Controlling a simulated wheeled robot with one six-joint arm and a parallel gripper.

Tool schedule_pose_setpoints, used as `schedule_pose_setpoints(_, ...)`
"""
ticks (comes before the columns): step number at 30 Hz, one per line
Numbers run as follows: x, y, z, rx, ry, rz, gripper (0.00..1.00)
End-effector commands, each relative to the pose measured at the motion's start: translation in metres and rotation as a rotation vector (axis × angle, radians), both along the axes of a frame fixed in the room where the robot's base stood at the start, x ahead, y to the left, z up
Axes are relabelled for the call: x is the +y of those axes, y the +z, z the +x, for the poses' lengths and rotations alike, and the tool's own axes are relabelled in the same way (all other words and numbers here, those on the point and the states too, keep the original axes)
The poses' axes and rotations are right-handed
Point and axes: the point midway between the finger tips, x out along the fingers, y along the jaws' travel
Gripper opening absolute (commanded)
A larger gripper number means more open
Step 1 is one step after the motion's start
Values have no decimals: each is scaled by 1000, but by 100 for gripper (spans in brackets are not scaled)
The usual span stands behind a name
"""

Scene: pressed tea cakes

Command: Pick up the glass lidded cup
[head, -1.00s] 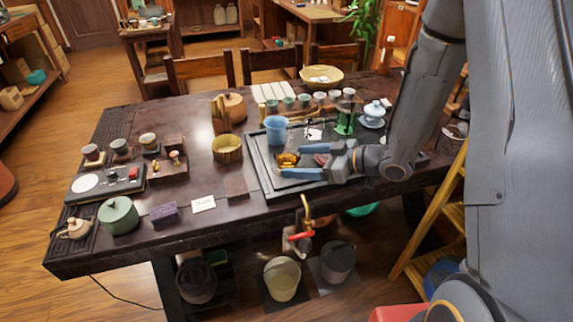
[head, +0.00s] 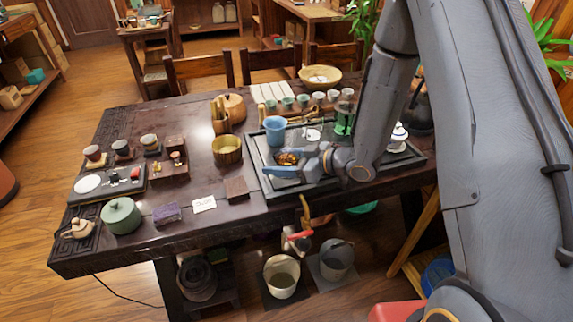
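A small amber glass vessel (head: 287,158) stands on the dark tea tray (head: 257,165), just below the light-blue cup; it looks like the glass cup, but its lid is too small to make out. My gripper (head: 281,160) is low over the tray, its blue fingers pointing left. One finger lies on the near side of the amber vessel and the other on its far side, partly hiding it. I cannot tell whether the fingers touch it. A green glass vessel (head: 344,119) stands farther back on the tray.
A light-blue cup (head: 275,129) stands close behind my gripper. A wooden bowl (head: 227,150) and a dark brown block (head: 237,188) are to the left. A white lidded cup (head: 398,134) is right of my arm. The table's front edge is near.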

Motion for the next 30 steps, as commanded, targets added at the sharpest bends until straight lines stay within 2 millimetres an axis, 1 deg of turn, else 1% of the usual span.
schedule_pose_setpoints(1,0,0,0,0,0,-1,44)
schedule_pose_setpoints(3,0,0,0,0,0,-1,32)
schedule_pose_setpoints(4,0,0,0,0,0,-1,30)
schedule_pose_setpoints(12,0,0,0,0,0,-1,30)
schedule_pose_setpoints(17,0,4,0,-1,0,0,29)
schedule_pose_setpoints(23,0,15,0,-2,1,-1,29)
schedule_pose_setpoints(30,0,37,1,-3,0,-1,29)
